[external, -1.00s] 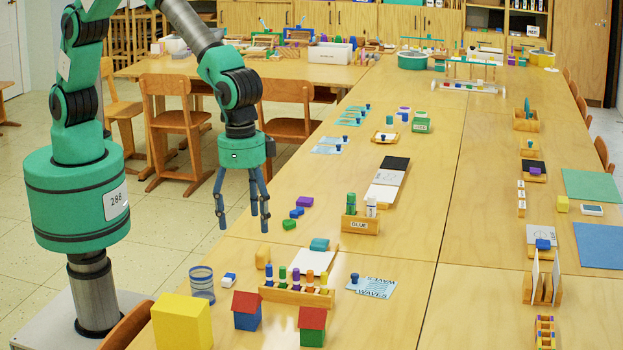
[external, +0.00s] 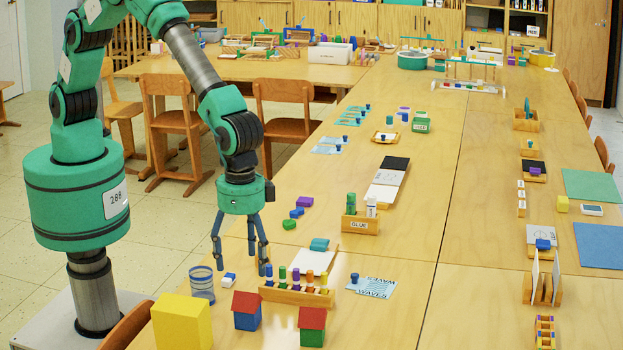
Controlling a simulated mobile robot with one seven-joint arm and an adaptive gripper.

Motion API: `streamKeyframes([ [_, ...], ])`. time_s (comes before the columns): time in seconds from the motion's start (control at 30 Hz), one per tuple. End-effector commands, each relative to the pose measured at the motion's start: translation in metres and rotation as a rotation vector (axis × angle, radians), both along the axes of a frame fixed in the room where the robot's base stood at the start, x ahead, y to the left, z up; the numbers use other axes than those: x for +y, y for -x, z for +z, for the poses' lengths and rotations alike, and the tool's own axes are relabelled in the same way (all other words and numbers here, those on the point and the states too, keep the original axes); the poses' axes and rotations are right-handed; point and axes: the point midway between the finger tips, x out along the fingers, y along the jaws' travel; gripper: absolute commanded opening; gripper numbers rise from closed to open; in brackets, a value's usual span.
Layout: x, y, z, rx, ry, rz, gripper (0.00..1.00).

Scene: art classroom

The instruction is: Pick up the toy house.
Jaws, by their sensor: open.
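Two toy houses with red roofs stand upright near the front of the table. One is a blue toy house (external: 247,312) and the other, to its right, is a green toy house (external: 312,328). My gripper (external: 241,268) is open and points down, with its fingers spread and nothing seen between them. It is behind the blue house and above it in the picture, apart from both houses. The right finger hides the small wooden block behind the peg rack.
A peg rack (external: 294,296) stands close behind the houses. A large yellow block (external: 182,325), a blue mesh cup (external: 202,283) and a white-blue eraser (external: 229,280) are to the left. A card (external: 371,285) lies right of the rack; bare table lies beyond it.

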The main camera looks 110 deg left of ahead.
Motion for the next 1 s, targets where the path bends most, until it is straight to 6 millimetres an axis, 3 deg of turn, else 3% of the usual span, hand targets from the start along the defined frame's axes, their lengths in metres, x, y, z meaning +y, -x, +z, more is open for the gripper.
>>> streamKeyframes([
  [0.3, 0.001, 0.001, -0.049, 0.003, -0.002, 0.0, 0.73],
  [0.5, 0.0, 0.0, -0.07, 0.001, -0.001, 0.0, 0.73],
  [1.0, 0.0, 0.0, -0.077, 0.001, -0.001, 0.0, 0.73],
])
